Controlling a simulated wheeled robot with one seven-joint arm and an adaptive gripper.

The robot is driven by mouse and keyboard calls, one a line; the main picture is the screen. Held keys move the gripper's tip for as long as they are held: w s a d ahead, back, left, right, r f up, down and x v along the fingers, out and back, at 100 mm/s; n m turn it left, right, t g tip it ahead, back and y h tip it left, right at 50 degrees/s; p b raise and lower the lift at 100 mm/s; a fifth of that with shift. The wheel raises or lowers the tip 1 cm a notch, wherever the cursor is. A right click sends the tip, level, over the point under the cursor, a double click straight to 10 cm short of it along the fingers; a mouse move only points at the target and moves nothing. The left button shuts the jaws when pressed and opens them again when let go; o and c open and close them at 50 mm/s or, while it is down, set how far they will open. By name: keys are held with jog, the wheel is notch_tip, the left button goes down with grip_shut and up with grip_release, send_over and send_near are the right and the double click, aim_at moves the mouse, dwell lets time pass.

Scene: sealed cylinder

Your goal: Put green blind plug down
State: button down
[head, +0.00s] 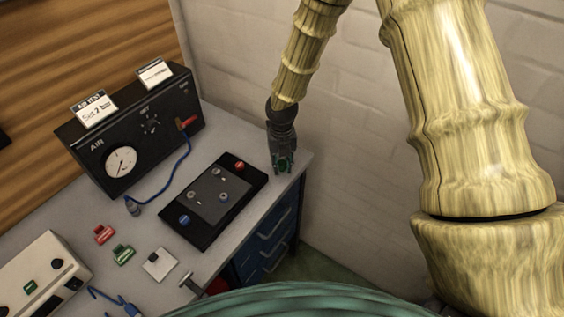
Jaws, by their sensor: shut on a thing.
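My gripper (283,163) points down over the right end of the grey bench, near its right edge. It is shut on the green blind plug (283,166), a small dark green piece between the fingertips, partly hidden by them. Plug and fingertips look low, close to the bench top. Whether the plug touches the bench I cannot tell.
A black panel (199,224) with a red and a blue button lies left of my gripper. A black AIR box (103,159) with a gauge stands behind; its blue hose (172,174) ends on the bench (214,149). Red (104,234) and green (123,254) blocks lie front left.

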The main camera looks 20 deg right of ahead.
aim_at(282, 163)
jog(key=shift+f, duration=0.3)
jog(key=c, duration=1.2)
grip_release()
jog(key=shift+c, duration=0.2)
jog(key=shift+r, duration=0.75)
notch_tip(282, 163, up, 12)
jog(key=b, duration=0.4)
jog(key=shift+f, duration=0.15)
jog(key=shift+s, duration=0.1)
